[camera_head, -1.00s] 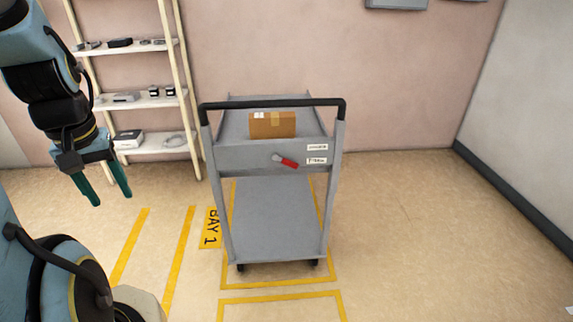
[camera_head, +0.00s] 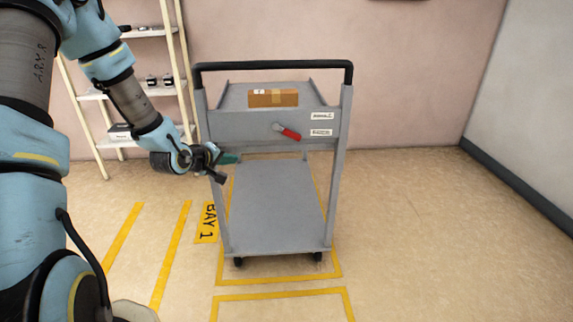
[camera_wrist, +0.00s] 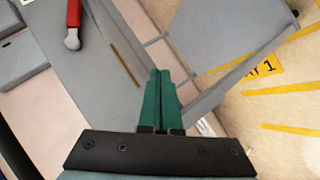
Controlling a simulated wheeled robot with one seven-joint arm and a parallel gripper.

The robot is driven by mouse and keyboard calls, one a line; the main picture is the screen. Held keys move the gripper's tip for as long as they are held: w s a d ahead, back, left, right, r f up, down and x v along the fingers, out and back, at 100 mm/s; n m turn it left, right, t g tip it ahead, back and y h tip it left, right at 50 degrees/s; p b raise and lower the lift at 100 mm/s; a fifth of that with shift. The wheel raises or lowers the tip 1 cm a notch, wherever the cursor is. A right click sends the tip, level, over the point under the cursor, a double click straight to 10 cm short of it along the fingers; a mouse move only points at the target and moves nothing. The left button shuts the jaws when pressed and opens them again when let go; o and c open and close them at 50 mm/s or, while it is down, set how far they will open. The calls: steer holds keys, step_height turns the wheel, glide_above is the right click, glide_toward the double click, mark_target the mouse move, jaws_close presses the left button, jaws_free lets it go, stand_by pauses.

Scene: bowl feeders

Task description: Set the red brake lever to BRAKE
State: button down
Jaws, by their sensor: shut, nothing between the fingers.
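The red brake lever (camera_head: 290,134) sits on the front panel of the grey cart (camera_head: 265,195). Its grey pivot is at the left and its red handle points right and slightly down. Two small white labels (camera_head: 321,124) are to the right of the lever, too small to read. In the wrist view the lever (camera_wrist: 73,22) shows at the upper left, apart from my gripper. My gripper (camera_wrist: 161,75) has green fingers, which are closed together and empty. In the head view my gripper (camera_head: 230,158) is by the cart's left post, left of and below the lever.
A cardboard box (camera_head: 273,98) lies on the cart's top. A black push handle (camera_head: 275,65) spans above the front panel. A shelf rack (camera_head: 150,90) stands behind at the left. Yellow floor lines and a BAY 1 mark (camera_head: 206,223) surround the cart. Floor at the right is clear.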

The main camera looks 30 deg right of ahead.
steer(key=s+d+f+n+t+h+b, duration=0.6)
steer(key=d+f+n+t+h+b, duration=0.3)
steer(key=n, duration=0.7)
steer(key=f+h+b, duration=0.1)
steer(key=b, duration=0.2)
steer(key=shift+d+b, duration=0.3)
steer(key=shift+b, duration=0.1)
steer(key=shift+s+d, duration=0.1)
glide_toward(291, 137)
steer(key=shift+w+f+p+x, duration=0.15)
steer(key=shift+f+x, duration=0.05)
steer(key=shift+x, duration=0.85)
steer(key=shift+w+f+p+x, duration=0.15)
steer(key=shift+w+x, duration=0.05)
steer(key=shift+x, duration=0.9)
steer(key=shift+w+f+p+x, duration=0.15)
steer(key=shift+f+x, duration=0.05)
steer(key=shift+x, duration=0.85)
steer(key=shift+d, duration=0.15)
